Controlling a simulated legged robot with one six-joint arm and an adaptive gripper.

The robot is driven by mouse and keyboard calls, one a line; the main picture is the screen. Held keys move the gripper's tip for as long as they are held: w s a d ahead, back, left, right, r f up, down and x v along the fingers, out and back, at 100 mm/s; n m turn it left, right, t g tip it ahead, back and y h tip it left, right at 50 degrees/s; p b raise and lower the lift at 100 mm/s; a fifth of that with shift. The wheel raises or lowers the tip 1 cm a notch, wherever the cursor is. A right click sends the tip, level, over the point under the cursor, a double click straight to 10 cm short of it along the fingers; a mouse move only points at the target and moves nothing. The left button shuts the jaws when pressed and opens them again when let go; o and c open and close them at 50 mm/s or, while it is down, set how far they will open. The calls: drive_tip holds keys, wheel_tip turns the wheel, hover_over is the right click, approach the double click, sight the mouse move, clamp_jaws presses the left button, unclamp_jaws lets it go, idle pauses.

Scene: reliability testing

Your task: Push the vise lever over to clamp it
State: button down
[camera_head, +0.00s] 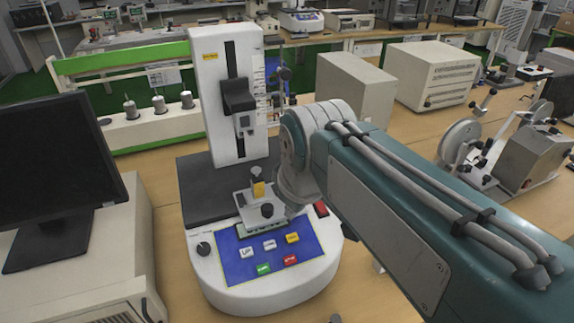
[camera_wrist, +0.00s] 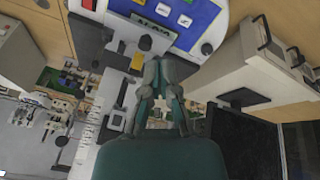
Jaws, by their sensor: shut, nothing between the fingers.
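The vise (camera_head: 245,203) is a small grey metal block on the test machine's base, behind the blue button panel. A yellow piece (camera_head: 258,189) stands on it and a black knob (camera_head: 267,210) is at its front. I cannot tell which part is the lever. In the wrist view the yellow piece (camera_wrist: 137,62) is just left of my gripper (camera_wrist: 160,62). The gripper's fingers are together and empty, pointing at the area by the display (camera_wrist: 155,37). In the head view my arm comes from the right and its wrist hides the fingers and the vise's right side. Contact cannot be told.
The machine's white column (camera_head: 228,95) with a black clamp head (camera_head: 238,97) rises behind the vise. The blue panel (camera_head: 235,262) bears several coloured buttons. A monitor (camera_head: 55,170) stands at left. Beige boxes (camera_head: 435,72) stand behind my arm, and a metal device (camera_head: 525,160) is at right.

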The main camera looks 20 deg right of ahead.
drive_tip(key=w+d+r+n+g, duration=0.1)
drive_tip(key=w+r+n, duration=0.1)
drive_tip(key=w+n, duration=0.5)
drive_tip(key=w+r+n+g, duration=0.2)
drive_tip(key=w+n, duration=0.5)
drive_tip(key=w, duration=0.3)
drive_tip(key=shift+d+r+n+g, duration=0.2)
drive_tip(key=shift+d+n+g, duration=0.1)
drive_tip(key=shift+d, duration=0.05)
drive_tip(key=w+d+f, duration=0.1)
drive_tip(key=d+f, duration=0.3)
drive_tip(key=f, duration=0.6)
drive_tip(key=shift+d+f, duration=0.2)
drive_tip(key=shift+f, duration=0.2)
